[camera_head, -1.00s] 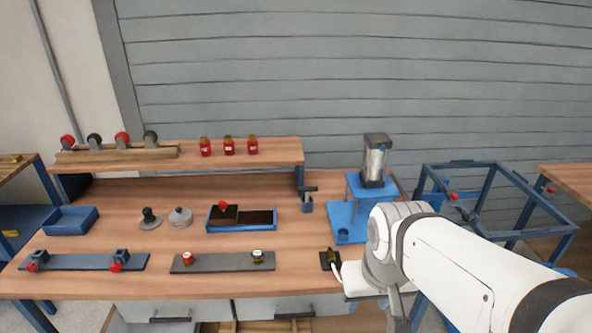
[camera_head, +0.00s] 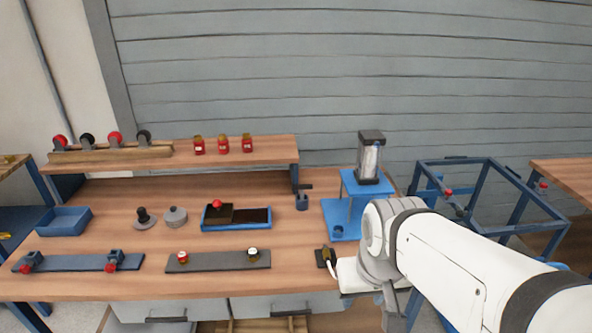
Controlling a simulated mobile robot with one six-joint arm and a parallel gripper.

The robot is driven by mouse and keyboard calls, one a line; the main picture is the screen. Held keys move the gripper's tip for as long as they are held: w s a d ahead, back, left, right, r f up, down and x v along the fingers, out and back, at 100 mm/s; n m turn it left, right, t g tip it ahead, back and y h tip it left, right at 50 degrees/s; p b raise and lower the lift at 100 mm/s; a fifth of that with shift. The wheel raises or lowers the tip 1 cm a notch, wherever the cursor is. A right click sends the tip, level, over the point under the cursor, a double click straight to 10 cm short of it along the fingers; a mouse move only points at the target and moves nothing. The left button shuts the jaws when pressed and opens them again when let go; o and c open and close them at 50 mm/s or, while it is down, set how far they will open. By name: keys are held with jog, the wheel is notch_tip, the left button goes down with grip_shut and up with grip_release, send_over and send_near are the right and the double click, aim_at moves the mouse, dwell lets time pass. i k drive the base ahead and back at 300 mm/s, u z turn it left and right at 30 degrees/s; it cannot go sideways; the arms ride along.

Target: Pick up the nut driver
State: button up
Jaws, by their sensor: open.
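A small dark tool with a sideways handle (camera_head: 303,187) stands at a blue cup-shaped holder (camera_head: 302,202) near the shelf's right end; it may be the nut driver, but it is too small to be sure. My gripper (camera_head: 388,302) is at the end of my white arm, at the front right edge of the bench. It is open, with its fingers partly hidden by my wrist. It is well apart from the dark tool, in front of it and to the right.
A blue press stand (camera_head: 342,219) stands close behind my wrist. A small black block (camera_head: 325,257) lies left of my wrist. A blue tray (camera_head: 237,224), a grey strip (camera_head: 218,262) and a blue open box (camera_head: 64,220) lie further left. A blue frame (camera_head: 487,190) stands right.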

aim_at(302, 187)
jog(key=k, duration=1)
jog(key=z, duration=0.4)
jog(key=i, duration=1.65)
jog(key=u, duration=0.7)
jog(key=k, duration=0.7)
jog(key=u, duration=0.2)
jog(key=i, duration=0.8)
jog(key=z, duration=0.1)
